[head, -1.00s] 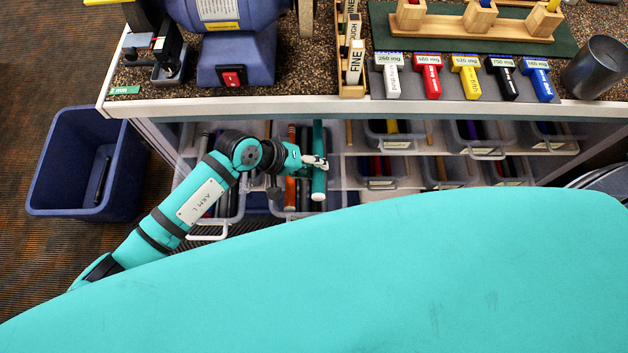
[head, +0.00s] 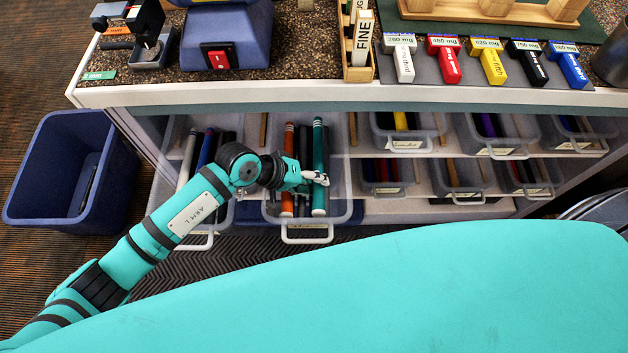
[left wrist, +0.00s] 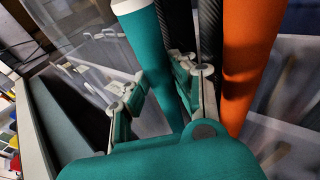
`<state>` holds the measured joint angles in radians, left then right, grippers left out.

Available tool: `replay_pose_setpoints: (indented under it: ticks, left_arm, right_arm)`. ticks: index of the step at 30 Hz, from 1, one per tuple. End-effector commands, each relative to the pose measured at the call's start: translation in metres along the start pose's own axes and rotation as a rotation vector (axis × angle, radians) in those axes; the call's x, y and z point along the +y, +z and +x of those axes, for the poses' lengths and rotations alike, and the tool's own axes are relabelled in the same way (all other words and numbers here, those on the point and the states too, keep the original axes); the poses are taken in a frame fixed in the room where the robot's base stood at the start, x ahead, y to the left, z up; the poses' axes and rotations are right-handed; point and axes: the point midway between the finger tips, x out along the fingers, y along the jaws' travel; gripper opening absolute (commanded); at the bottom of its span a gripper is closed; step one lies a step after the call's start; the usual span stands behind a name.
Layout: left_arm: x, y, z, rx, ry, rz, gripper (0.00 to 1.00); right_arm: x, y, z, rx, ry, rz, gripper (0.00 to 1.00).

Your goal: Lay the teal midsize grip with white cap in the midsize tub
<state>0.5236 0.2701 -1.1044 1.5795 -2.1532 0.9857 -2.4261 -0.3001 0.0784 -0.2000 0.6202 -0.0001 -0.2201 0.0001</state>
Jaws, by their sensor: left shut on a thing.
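The teal grip (head: 318,150) lies lengthwise within the outline of a pulled-out clear tub (head: 350,211), beside black and orange grips. Its white cap (left wrist: 128,6) shows at the top of the left wrist view, where the teal grip (left wrist: 150,48) passes between my fingers. My left gripper (head: 318,178) is shut on the teal grip near its nearer half. In the left wrist view, my left gripper (left wrist: 160,92) has one finger on each side of it. Whether the grip touches the tub floor is hard to tell. My right gripper is not in view.
An orange grip (head: 288,165) lies left in the same tub. Another clear tub (head: 208,232) with several grips is on the left. More tubs (head: 405,145) fill the shelves on the right. The bench edge (head: 350,97) overhangs the shelves. A blue bin (head: 60,215) stands at left.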

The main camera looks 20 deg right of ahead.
Motion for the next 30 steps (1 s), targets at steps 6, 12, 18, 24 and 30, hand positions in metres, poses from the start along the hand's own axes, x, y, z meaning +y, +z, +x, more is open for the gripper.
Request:
replay_pose_setpoints:
  ticks: [6, 12, 18, 24, 30]
  left_arm:
    - [-0.0006, 0.0, 0.0008, 0.001, 0.001, 0.0, 0.0]
    - [-0.0007, 0.0, 0.0008, 0.001, 0.0, 0.0, 0.0]
    - [-0.0021, 0.0003, 0.0024, 0.001, 0.0, 0.001, 0.0]
    - [-0.0026, 0.0003, 0.003, 0.001, 0.0, 0.0, 0.3]
    - [-0.0033, 0.0005, 0.0031, 0.0, -0.001, 0.0, 0.52]
  right_arm:
    - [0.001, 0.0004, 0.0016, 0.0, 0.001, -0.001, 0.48]
    - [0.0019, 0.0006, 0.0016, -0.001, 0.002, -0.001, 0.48]
    - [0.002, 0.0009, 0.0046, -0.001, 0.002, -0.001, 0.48]
    - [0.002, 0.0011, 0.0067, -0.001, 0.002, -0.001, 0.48]
    - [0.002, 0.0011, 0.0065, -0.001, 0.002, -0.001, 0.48]
